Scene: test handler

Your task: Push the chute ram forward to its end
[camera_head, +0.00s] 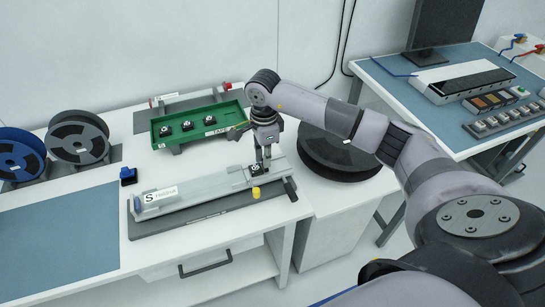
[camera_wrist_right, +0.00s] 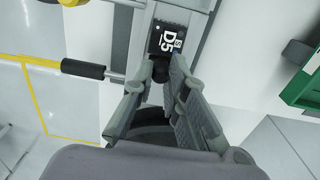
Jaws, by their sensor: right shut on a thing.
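The chute (camera_head: 200,192) is a long grey rail with an S label, lying on a dark base on the white bench. A black chip marked S D5 (camera_wrist_right: 168,38) sits in its right part; in the head view it shows as a dark block (camera_head: 259,180). My right gripper (camera_head: 263,168) points down at the chute's right end. In the right wrist view its fingers (camera_wrist_right: 160,85) are closed around a dark round knob (camera_wrist_right: 160,70), taken as the ram's handle, just beside the chip. The rest of the ram is hidden by the fingers. My left gripper is out of view.
A yellow knob (camera_head: 256,192) and a black bar handle (camera_head: 290,188) stick out at the chute's right end. A green tray (camera_head: 180,137) with three chips stands behind. Dark reels (camera_head: 335,152) lie to the right. A small blue block (camera_head: 128,176) stands left.

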